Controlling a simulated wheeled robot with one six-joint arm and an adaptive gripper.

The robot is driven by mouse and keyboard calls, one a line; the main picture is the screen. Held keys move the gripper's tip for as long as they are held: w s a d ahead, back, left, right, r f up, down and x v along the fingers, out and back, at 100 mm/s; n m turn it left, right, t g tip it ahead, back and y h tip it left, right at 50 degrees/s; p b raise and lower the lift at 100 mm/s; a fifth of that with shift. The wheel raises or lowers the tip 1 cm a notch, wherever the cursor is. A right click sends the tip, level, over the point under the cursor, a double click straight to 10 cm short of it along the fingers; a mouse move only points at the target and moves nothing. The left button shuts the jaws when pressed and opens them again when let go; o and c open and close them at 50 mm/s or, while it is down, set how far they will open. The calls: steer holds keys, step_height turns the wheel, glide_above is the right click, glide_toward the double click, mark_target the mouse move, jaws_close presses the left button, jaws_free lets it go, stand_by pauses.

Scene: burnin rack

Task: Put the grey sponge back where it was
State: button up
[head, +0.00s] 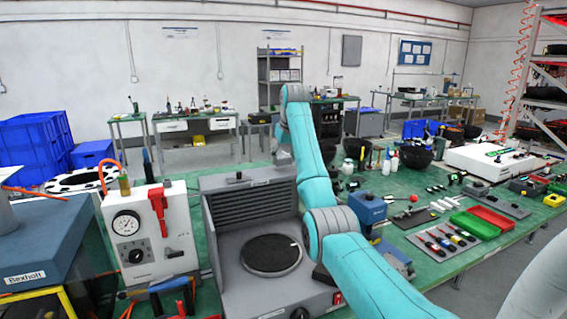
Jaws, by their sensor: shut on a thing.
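My arm (312,165) crosses the middle of the head view, rising from the lower right to a grey joint near the shelf. My gripper does not show; it is hidden behind my own arm. I cannot make out the grey sponge anywhere in this view. A small dark block (321,274) shows partly beside my arm, at the right edge of the grey machine (222,240); I cannot tell what it is.
The grey machine with a round dark plate (271,255) stands on the green bench (440,262). A white gauge box (150,240) stands left of it. Red (490,217) and green (472,227) trays lie right. Blue crates (30,145) stand far left.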

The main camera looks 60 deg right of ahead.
steer(key=shift+f, duration=1)
steer(key=shift+f, duration=0.2)
steer(key=o, duration=1.1)
